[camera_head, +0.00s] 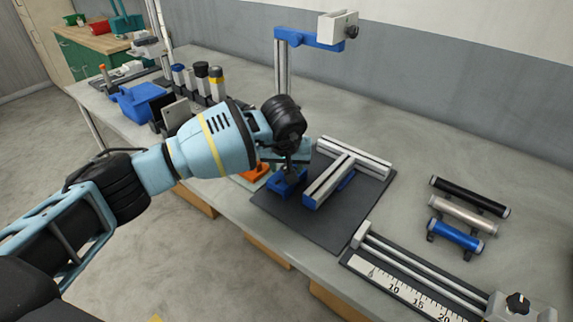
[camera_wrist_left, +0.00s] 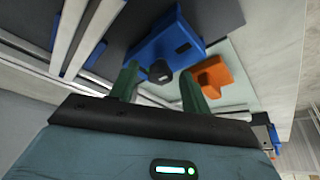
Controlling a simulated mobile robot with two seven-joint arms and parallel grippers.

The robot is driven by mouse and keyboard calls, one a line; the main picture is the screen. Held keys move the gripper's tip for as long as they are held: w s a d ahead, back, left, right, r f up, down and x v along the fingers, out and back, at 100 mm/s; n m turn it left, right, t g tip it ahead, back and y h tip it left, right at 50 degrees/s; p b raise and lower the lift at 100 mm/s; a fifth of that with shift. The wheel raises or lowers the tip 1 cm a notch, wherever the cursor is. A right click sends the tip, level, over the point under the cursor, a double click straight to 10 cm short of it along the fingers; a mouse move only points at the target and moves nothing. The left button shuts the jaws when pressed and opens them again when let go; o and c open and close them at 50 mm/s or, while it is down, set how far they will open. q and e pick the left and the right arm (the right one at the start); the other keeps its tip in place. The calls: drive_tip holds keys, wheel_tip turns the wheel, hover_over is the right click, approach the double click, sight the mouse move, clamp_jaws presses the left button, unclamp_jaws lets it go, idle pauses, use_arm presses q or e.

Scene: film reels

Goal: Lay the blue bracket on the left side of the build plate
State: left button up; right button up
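The blue bracket (camera_head: 285,186) is at the left edge area of the dark build plate (camera_head: 335,235), directly under my left gripper (camera_head: 291,172). I cannot tell whether it rests flat or is slightly above the plate. In the left wrist view the blue bracket (camera_wrist_left: 172,42) has a black knob (camera_wrist_left: 160,71) between my left fingertips (camera_wrist_left: 160,72). The fingers stand apart with visible gaps beside the knob, so the gripper looks open. My right gripper is not in view.
An orange bracket (camera_head: 256,172) lies on a pale mat just left of the plate; it also shows in the left wrist view (camera_wrist_left: 211,73). Aluminium profiles (camera_head: 330,182) form a T on the plate. A ruler rail (camera_head: 400,288) and several tubes (camera_head: 462,213) lie right.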

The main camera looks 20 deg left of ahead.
use_arm(q)
drive_tip(key=shift+r, duration=0.3)
drive_tip(key=v, duration=1.1)
drive_tip(key=shift+s+r+p, duration=0.3)
drive_tip(key=shift+p, duration=0.05)
